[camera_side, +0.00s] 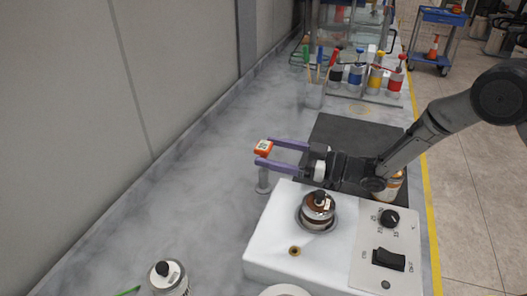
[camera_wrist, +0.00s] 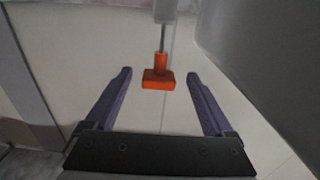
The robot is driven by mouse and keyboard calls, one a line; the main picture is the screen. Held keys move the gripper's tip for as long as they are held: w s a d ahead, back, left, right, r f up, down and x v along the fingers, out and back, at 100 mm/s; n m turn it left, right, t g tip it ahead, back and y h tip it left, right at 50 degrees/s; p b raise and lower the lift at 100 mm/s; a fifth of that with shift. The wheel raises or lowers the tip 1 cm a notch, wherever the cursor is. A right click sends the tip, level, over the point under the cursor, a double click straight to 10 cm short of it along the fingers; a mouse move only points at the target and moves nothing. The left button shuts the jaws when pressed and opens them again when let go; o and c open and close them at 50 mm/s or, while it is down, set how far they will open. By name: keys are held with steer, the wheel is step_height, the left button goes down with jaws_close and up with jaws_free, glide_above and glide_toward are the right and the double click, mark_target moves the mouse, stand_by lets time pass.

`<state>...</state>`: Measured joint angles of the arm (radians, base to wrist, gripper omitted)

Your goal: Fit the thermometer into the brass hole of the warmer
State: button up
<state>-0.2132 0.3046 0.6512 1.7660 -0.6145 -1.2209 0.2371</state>
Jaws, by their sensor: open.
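The thermometer has an orange head with a small display (camera_side: 263,147), upright above a grey cylindrical holder (camera_side: 263,182). The wrist view shows its orange head (camera_wrist: 158,79) and the stem running to the grey holder (camera_wrist: 165,10). My gripper (camera_side: 266,151) is open, its purple fingers level. In the wrist view the head lies between the fingertips (camera_wrist: 158,75), with a gap on each side. The white warmer (camera_side: 262,235) stands in front, with the brass hole (camera_side: 294,251) empty in its top near the front left.
A brown jar with a black knob (camera_side: 317,208) sits in the warmer, beside a control panel (camera_side: 385,250). Another jar (camera_side: 169,276) stands at the front left. Behind are a dark mat (camera_side: 345,130), a pen cup (camera_side: 313,95) and several colored bottles (camera_side: 375,78).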

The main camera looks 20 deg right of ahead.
mark_target(256, 146)
steer(key=shift+r+x, duration=0.15)
steer(key=shift+x, duration=1.25)
steer(key=shift+r+x, duration=0.15)
steer(key=shift+x, duration=1.3)
jaws_close()
